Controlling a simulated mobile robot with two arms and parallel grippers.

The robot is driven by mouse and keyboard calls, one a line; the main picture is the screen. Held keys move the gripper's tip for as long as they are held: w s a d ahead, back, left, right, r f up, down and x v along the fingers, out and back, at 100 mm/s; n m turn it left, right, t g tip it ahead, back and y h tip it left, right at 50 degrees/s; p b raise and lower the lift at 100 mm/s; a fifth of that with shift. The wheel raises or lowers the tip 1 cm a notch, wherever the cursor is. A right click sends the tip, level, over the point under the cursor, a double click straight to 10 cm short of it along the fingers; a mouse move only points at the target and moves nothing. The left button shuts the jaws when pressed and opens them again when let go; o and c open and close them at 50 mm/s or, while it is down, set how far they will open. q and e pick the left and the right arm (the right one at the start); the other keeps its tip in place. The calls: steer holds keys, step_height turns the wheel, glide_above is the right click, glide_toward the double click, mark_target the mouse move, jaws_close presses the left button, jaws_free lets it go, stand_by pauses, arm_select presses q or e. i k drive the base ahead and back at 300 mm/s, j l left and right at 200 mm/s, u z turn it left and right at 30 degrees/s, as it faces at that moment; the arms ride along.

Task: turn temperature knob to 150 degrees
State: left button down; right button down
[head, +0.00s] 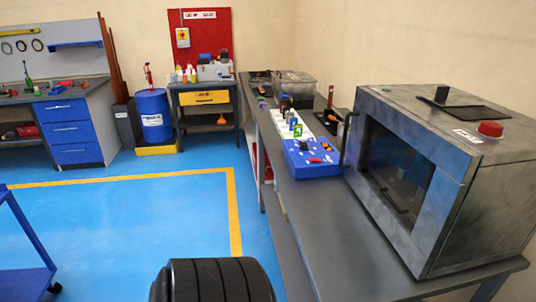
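A grey metal oven-like machine (458,190) with a dark window in its front stands on the bench at the right. A red round knob or button (490,129) sits on its top near the front right corner. A blue panel (308,172) with small coloured parts lies on the bench left of the machine. I cannot tell which part is the temperature knob, and no degree marks are readable. Neither of my grippers is in view.
The long grey bench (335,240) runs along the right wall, with its near part clear. A blue drum (154,118), a small tool table (208,87) and a workbench (72,128) with blue drawers stand at the back. The blue floor (130,220) is mostly open.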

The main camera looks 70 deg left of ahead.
mark_target(304, 146)
steer(key=u, duration=2)
steer(key=z, duration=0.45)
steer(key=i+j+z, duration=0.15)
steer(key=j+z, duration=0.15)
steer(key=i+j+z, duration=0.1)
steer(key=j+z, duration=0.55)
steer(key=i+j, duration=0.05)
steer(key=j, duration=0.05)
